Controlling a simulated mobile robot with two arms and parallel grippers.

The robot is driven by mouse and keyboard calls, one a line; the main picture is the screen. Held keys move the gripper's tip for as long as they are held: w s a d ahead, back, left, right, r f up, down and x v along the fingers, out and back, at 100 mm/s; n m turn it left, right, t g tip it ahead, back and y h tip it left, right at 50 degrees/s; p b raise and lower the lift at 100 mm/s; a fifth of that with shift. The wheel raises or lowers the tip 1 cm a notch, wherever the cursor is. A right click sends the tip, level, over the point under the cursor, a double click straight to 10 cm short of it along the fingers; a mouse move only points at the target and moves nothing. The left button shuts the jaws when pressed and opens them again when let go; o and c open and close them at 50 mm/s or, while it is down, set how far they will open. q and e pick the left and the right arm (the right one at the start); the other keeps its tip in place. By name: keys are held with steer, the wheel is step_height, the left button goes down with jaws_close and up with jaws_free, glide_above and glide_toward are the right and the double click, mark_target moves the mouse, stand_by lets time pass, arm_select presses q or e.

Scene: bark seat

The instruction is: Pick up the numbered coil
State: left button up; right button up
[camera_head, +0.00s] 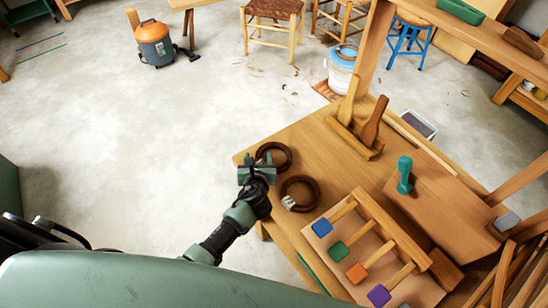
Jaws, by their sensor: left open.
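Two dark brown coils lie on the wooden workbench (325,150) near its left edge. The far coil (288,153) is partly covered by my left gripper (262,160), which is open over the coil's left side; I cannot tell whether they touch. The nearer coil (316,189) lies just right of the gripper and has a pale tag (289,203) at its lower left. No number is readable on either coil at this size. My right gripper is not in view.
A wooden rack with blue (322,227), green, orange and purple-ended tools stands right of the coils. A holder with wooden paddles (373,122) stands behind. A teal-handled tool (404,174) stands on a board. Open floor lies left of the bench.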

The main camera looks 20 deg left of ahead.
arm_select(q)
steer(key=shift+c, duration=0.3)
steer(key=shift+s, duration=0.1)
jaws_close()
steer(key=shift+r, duration=0.1)
